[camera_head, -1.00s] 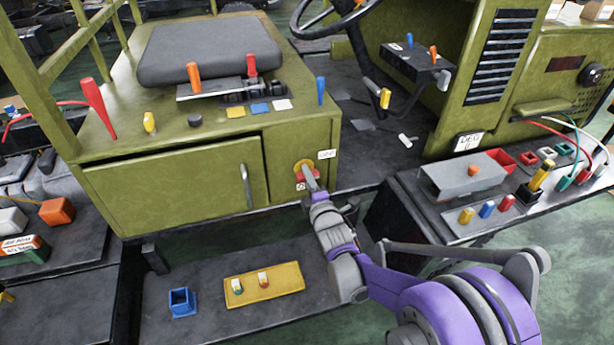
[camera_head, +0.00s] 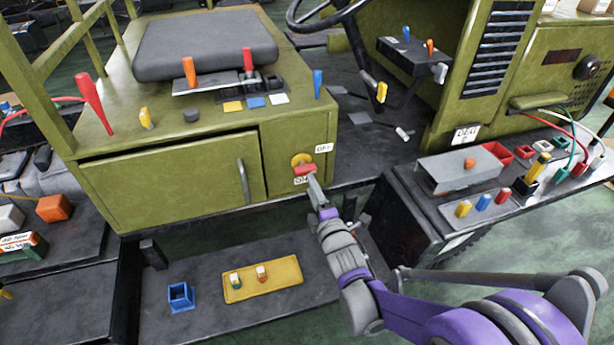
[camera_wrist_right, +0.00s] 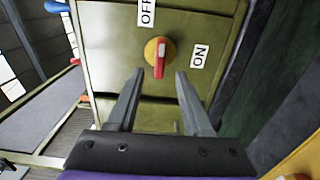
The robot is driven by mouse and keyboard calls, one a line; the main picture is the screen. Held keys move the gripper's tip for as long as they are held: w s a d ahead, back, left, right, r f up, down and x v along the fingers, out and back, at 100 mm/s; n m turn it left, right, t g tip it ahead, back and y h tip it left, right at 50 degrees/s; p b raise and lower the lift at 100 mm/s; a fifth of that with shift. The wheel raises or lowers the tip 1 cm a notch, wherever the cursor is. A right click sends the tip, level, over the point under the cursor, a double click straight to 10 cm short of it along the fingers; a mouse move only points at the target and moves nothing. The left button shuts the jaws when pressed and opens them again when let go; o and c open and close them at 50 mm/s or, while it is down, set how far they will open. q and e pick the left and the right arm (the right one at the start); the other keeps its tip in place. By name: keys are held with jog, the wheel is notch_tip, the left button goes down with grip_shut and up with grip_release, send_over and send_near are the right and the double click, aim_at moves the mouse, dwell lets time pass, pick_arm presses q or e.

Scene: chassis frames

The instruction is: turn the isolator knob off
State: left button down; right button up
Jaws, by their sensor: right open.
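The isolator knob is a red handle on a yellow disc (camera_head: 303,163), on the green cabinet front; it also shows in the right wrist view (camera_wrist_right: 158,52). There the handle stands upright, its white mark at the upper end, on the side of the OFF label (camera_wrist_right: 147,12). The ON label (camera_wrist_right: 199,56) is to its right. My right gripper (camera_wrist_right: 160,76) is open, its two fingers apart and empty, with the knob beyond and between the tips. In the head view the right gripper (camera_head: 314,182) is just below and right of the knob. My left gripper is not in view.
A blue lever (camera_head: 318,83) stands on the cabinet top above the knob. A yellow plate (camera_head: 280,285) and blue open box (camera_head: 180,297) are on the lower step. A console with a grey box (camera_head: 455,172) is at right. Clear floor lies below it.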

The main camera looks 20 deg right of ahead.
jog(key=shift+s, duration=1.7)
jog(key=shift+d, duration=0.1)
jog(key=s+r+m+g+p, duration=0.3)
jog(key=s+m+g+p, duration=0.8)
jog(key=s+m, duration=0.7)
jog(key=s+g, duration=0.1)
jog(key=s, duration=0.5)
jog(key=shift+s+d+m+g+h, duration=0.15)
jog(key=shift+s+m+g+h, duration=0.15)
jog(key=shift+s, duration=0.1)
